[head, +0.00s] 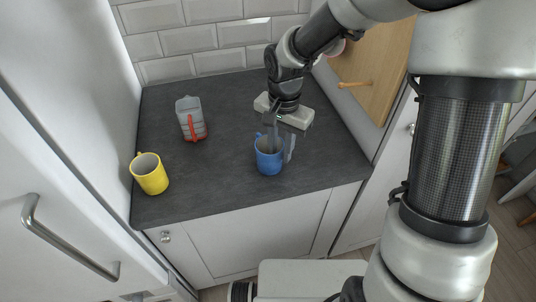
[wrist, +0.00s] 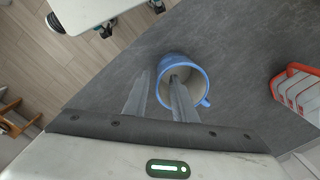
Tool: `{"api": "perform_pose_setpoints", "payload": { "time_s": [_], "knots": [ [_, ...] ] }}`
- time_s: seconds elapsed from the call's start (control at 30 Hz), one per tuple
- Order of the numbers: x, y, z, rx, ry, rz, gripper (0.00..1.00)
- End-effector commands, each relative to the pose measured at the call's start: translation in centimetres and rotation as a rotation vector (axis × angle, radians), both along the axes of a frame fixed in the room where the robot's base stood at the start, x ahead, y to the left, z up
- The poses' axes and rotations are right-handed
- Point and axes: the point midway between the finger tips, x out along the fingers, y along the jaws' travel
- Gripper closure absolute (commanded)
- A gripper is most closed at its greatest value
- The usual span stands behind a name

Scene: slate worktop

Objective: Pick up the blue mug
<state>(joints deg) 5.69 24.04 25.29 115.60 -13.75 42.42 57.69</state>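The blue mug (head: 269,160) stands upright on the slate worktop near its front edge in the head view. In the wrist view the blue mug (wrist: 203,74) is seen from above, with its handle towards the lower right. My gripper (head: 281,151) is right at the mug, pointing down. In the wrist view my gripper (wrist: 158,85) has its fingers apart: one finger reaches over or into the mug's mouth, the other is outside the wall on the left. The mug's wall lies between them. I cannot tell whether the fingers touch it.
A yellow mug (head: 150,174) stands at the worktop's left front. A grey container with a red handle (head: 191,119) stands further back; it also shows in the wrist view (wrist: 298,88). A wooden cabinet door (head: 372,72) is at the right. The worktop's middle (head: 228,130) is clear.

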Motion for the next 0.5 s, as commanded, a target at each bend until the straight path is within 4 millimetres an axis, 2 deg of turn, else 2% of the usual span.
{"api": "perform_pose_setpoints", "payload": {
  "time_s": [0.17, 0.3, 0.5],
  "knots": [
    [-0.01, 0.00, 0.02, 0.000, 0.000, 0.001, 0.77],
    [-0.01, 0.00, 0.03, 0.000, 0.000, 0.001, 1.00],
    [-0.01, 0.00, 0.04, 0.000, 0.000, 0.001, 1.00]
  ]
}}
